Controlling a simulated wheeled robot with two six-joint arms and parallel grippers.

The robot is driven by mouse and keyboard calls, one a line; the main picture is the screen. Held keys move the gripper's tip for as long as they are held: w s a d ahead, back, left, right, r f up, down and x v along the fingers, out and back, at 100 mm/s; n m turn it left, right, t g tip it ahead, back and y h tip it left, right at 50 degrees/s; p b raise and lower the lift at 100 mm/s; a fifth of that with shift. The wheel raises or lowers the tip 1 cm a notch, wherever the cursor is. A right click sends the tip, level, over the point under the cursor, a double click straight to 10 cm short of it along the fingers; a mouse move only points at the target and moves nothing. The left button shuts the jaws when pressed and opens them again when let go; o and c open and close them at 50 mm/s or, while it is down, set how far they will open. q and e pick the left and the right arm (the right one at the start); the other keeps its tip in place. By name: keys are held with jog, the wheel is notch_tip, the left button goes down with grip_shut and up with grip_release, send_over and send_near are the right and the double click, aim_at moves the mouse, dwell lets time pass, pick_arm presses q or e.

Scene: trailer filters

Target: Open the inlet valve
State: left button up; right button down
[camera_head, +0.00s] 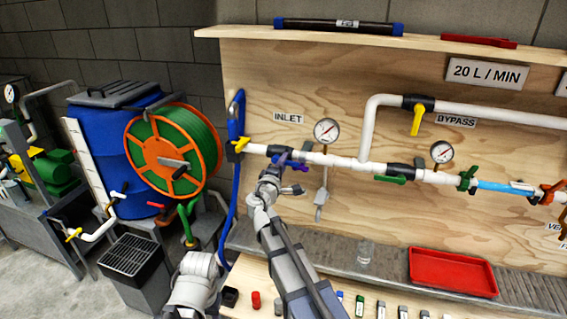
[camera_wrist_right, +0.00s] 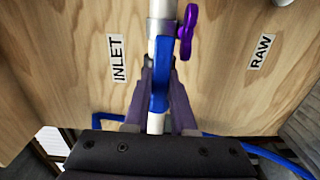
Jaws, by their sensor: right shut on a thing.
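The INLET label (camera_head: 288,118) is on the plywood board, above a white pipe with a dark valve body. A blue lever handle (camera_wrist_right: 160,72) lies along the white pipe in the right wrist view, between the two fingers. My right gripper (camera_head: 283,168) reaches up to the pipe just below the INLET label and is shut on this blue handle. It also shows in the right wrist view (camera_wrist_right: 160,80). A small purple handle (camera_wrist_right: 187,28) sits beside the grip on the pipe. In the head view my gripper hides part of the valve. My left gripper is not in view.
A pressure gauge (camera_head: 326,131) stands right of the grip, with a green-handled valve (camera_head: 390,179) farther along. A red tray (camera_head: 452,272) and a clear jar (camera_head: 365,252) stand below.

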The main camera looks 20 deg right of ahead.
jog(key=shift+n, duration=0.3)
jog(key=c, duration=0.7)
grip_release()
jog(key=shift+c, duration=0.2)
jog(key=v, duration=0.7)
jog(key=shift+s+a, duration=0.25)
jog(key=shift+s, duration=0.1)
